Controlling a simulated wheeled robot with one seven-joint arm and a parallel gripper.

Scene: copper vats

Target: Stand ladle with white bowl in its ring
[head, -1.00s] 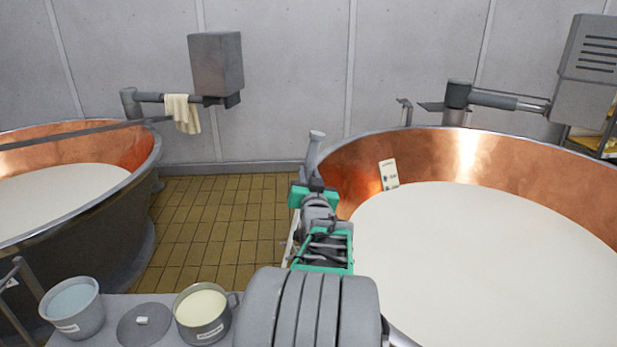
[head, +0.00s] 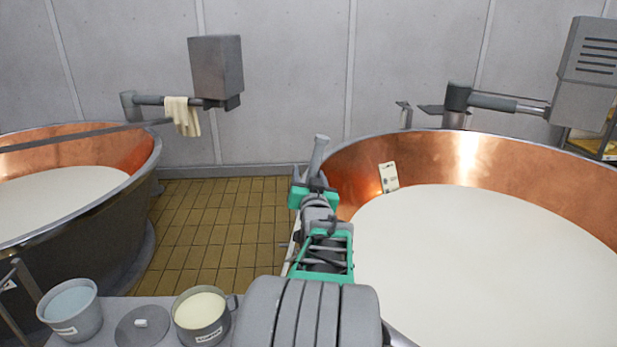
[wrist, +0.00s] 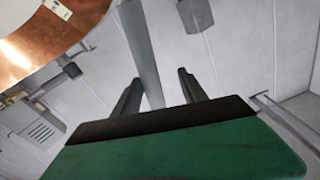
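My gripper (head: 314,188) is at the left rim of the right-hand copper vat (head: 470,155). A grey handle (head: 319,154), which looks like the ladle's, rises from between its fingers and leans slightly right. In the wrist view, the two dark fingers (wrist: 160,78) stand apart, with the grey handle (wrist: 144,45) between them. The handle is close to the left finger, and a gap shows between it and the right finger. The white bowl and the handle's lower end are hidden. I cannot make out the ring.
The right-hand vat is full of white liquid (head: 480,260). Another copper vat (head: 135,150) stands at left. On a grey surface at front left are a pale bucket (head: 88,315), a lid (head: 140,328) and a pot (head: 202,318). Tiled floor (head: 220,220) lies between the vats.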

